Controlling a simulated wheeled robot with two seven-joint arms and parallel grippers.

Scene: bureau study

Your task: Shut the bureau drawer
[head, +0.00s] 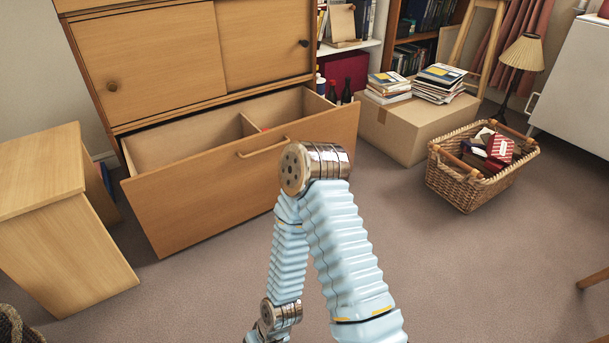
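The bureau (170,55) is light wood and stands at the back left. Its wide bottom drawer (190,202) is pulled well out. A divider splits the inside, and a small red-orange item shows beside it. The drawer's wooden bar handle (262,148) is on the front panel. One of my arms, in pale blue sleeves, rises from the bottom edge and bends in front of the drawer's right end, hiding part of it. I cannot tell whether it touches the drawer. Neither of my grippers is in view.
A wooden cabinet (65,215) stands close to the drawer's left end. To the right are a cardboard box (415,130) with stacked magazines and a wicker basket (460,188). Dark bottles (340,90) stand behind the drawer's right end. Carpet (500,270) is clear at the lower right.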

